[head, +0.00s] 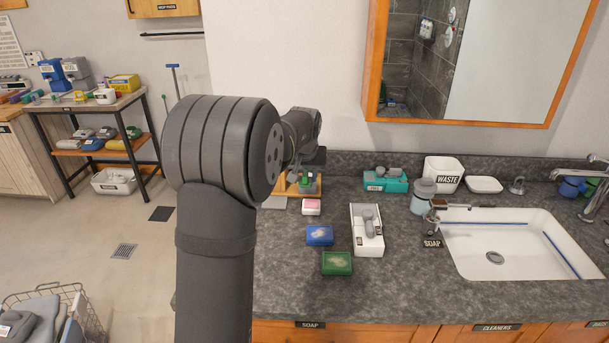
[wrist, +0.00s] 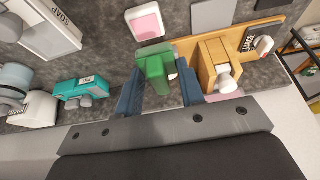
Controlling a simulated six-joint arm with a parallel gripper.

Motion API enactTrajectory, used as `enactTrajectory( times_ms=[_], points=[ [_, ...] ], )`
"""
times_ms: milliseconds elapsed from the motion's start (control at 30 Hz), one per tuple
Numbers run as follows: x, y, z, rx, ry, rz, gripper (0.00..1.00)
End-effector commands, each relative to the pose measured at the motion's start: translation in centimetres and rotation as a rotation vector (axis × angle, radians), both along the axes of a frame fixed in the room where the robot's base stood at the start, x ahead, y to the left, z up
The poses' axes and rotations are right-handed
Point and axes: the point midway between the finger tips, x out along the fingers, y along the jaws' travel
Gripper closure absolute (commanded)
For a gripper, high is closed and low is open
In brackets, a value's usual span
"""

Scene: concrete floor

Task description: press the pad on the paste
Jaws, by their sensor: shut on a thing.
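My gripper (wrist: 158,78) has blue fingers and is shut on a green block-shaped piece (wrist: 154,66), seen in the wrist view. I take it to be the pad's holder; its underside is hidden. A pink paste-like slab in a white dish (wrist: 146,22) lies on the counter beyond the green piece, apart from it. In the head view the pink dish (head: 311,207) sits just in front of a wooden stand, and the green piece (head: 308,181) shows by the stand, partly behind my arm. I cannot tell whether the green piece touches the stand.
The wooden stand (wrist: 187,48) carries a tan block with a white knob (wrist: 222,77) close right of my gripper. Blue (head: 319,236) and green (head: 337,263) blocks and a white tray (head: 376,245) stand nearer. A teal box (head: 399,185) and the sink (head: 540,255) are right.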

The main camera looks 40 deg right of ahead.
Motion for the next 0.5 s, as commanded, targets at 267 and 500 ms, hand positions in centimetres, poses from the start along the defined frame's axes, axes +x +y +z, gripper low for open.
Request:
enactTrajectory(
  times_ms=[267,500],
  points=[
    [0.4,-1.7,-1.1,0.001,0.0,-0.001,0.83],
    [0.7,-3.3,-2.6,-0.001,0.001,0.0,0.83]
  ],
)
